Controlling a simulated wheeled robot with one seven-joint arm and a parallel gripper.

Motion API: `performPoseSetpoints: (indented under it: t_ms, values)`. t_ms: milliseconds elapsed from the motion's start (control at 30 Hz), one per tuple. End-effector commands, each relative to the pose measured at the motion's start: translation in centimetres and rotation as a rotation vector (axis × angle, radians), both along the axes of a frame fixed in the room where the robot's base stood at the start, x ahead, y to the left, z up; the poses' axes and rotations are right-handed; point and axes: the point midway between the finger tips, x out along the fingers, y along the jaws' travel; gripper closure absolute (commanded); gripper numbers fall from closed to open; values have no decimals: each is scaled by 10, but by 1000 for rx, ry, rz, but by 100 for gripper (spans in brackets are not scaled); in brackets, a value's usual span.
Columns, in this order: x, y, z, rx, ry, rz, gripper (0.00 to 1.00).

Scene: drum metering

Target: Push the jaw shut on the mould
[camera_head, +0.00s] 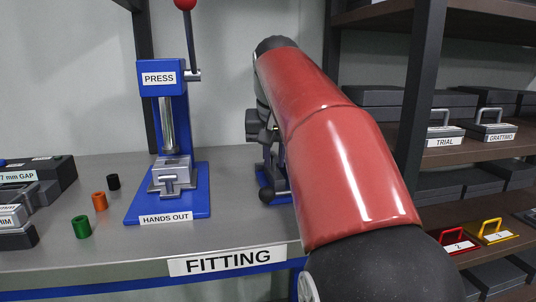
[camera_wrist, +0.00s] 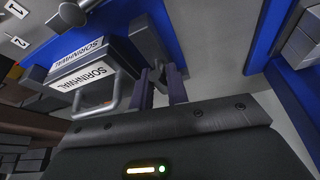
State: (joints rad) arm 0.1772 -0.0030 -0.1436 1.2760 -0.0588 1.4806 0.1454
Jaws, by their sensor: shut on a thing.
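The mould (camera_wrist: 92,75) is a grey block with white SORINIWAL labels and a pale loop handle, sitting in a blue vice in the wrist view. The grey jaw (camera_wrist: 148,38) stands close beside it; I cannot tell whether they touch. My gripper (camera_wrist: 162,82) has its two dark fingers on either side of a small grey tab by the jaw, and is shut on it. In the head view the blue vice (camera_head: 266,186) shows only partly, with a dark knob, behind my red arm. The mould and the fingertips are hidden there.
A blue press (camera_head: 163,78), marked HANDS OUT, stands left of the vice on the grey bench (camera_head: 120,245). Green (camera_head: 81,227), orange (camera_head: 99,201) and black (camera_head: 113,182) rings lie further left, near gauge blocks. Shelves (camera_head: 465,150) with handled dark blocks stand right.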

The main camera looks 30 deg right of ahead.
Motion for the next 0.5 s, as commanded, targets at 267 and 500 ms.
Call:
performPoseSetpoints:
  t_ms: [267,500]
  values:
    - [-4,-12,1,0,-2,-6,100]
    - [-4,-12,1,0,-1,-5,64]
